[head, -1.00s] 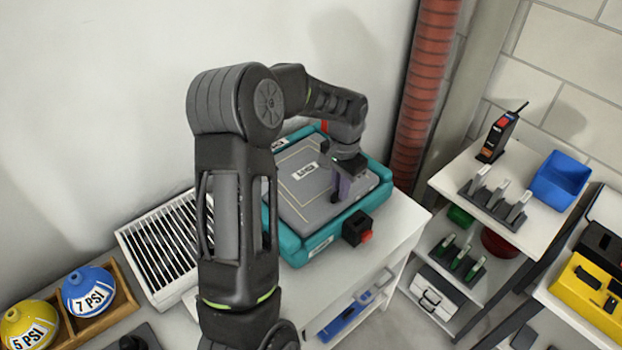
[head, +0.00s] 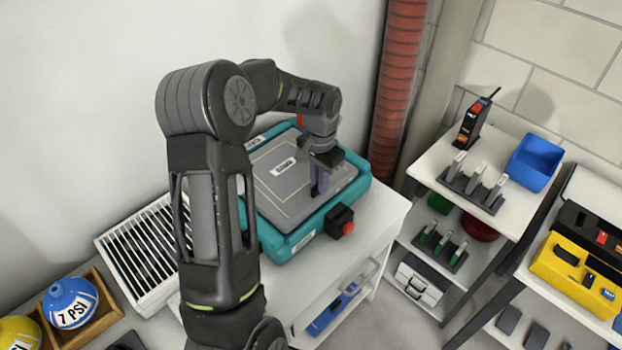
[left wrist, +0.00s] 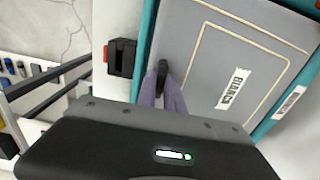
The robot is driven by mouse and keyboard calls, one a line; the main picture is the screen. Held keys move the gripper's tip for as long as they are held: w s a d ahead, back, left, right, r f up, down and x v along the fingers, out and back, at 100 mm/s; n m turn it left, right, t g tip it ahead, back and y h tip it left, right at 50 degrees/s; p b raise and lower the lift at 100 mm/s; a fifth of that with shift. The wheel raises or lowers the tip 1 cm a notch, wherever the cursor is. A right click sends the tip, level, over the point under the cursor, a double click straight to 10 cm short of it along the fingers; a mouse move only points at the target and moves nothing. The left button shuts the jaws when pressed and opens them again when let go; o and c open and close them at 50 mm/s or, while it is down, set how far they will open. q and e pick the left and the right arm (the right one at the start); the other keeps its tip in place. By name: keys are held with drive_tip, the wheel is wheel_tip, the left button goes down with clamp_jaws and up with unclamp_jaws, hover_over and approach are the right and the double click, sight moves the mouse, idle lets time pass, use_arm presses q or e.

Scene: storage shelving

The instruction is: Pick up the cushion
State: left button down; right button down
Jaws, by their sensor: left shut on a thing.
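The cushion (head: 288,208) is a flat grey pad with a pale outline and a white name label. It lies within a teal rim (head: 298,243) on a white stand. The cushion also fills much of the left wrist view (left wrist: 205,75). My left gripper (head: 318,190) points down at the cushion's near right part. In the left wrist view its purple fingers (left wrist: 162,92) come together at a small black tab (left wrist: 162,68) on the cushion, and they are shut on it. The fingers hide part of the tab. My right gripper is not in view.
A black box with a red button (head: 340,221) sits at the rim's front right. A white slatted grille (head: 150,253) is to the left. A red ribbed pipe (head: 394,95) stands behind. Shelves (head: 450,165) with a blue bin (head: 534,162) are at the right.

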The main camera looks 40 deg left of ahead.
use_arm(q)
wheel_tip(320, 180, up, 18)
idle(0.6)
drive_tip(key=shift+f, duration=0.1)
idle(0.8)
